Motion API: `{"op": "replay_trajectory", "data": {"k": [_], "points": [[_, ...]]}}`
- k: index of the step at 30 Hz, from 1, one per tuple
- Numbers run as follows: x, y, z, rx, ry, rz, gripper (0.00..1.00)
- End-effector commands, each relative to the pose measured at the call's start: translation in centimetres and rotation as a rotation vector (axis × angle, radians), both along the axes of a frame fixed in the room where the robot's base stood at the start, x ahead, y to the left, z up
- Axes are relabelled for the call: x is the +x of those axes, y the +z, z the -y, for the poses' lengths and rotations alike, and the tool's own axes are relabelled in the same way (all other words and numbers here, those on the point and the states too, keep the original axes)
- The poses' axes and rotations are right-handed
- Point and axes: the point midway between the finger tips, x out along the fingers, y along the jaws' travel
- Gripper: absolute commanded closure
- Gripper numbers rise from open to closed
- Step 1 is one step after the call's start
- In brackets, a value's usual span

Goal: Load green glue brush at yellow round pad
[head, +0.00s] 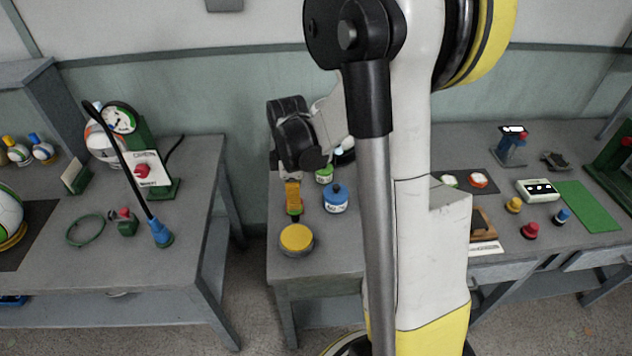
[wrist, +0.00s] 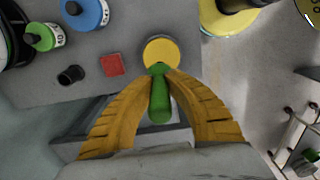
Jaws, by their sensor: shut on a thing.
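My gripper (head: 294,206) points down over the front of the middle table. In the wrist view my gripper (wrist: 160,72) has its two orange-yellow fingers closed on the green glue brush (wrist: 160,102). The brush's green handle shows between the fingers; its bristle end is hidden. The yellow round pad (head: 297,237) sits near the table's front left corner, just in front of the gripper. In the wrist view the pad (wrist: 161,51) lies just beyond the fingertips, which overlap its near edge. I cannot tell whether the brush touches it.
A blue pot (head: 336,198) stands right of the gripper, and a green pot (head: 324,174) behind. The wrist view shows a red square (wrist: 112,65) and a small black cup (wrist: 71,75) left of the pad. A floor gap separates the left table (head: 190,230).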

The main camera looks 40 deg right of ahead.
Motion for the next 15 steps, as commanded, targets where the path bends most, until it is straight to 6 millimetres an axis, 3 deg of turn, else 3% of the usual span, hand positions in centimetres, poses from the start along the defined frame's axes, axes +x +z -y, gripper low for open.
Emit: {"op": "replay_trajectory", "data": {"k": [8, 15], "points": [[-0.1, -1.3, -0.6, 0.0, 0.009, 0.0, 1.0], [-0.1, -3.9, -0.6, 0.0, 0.008, 0.0, 1.0]]}}
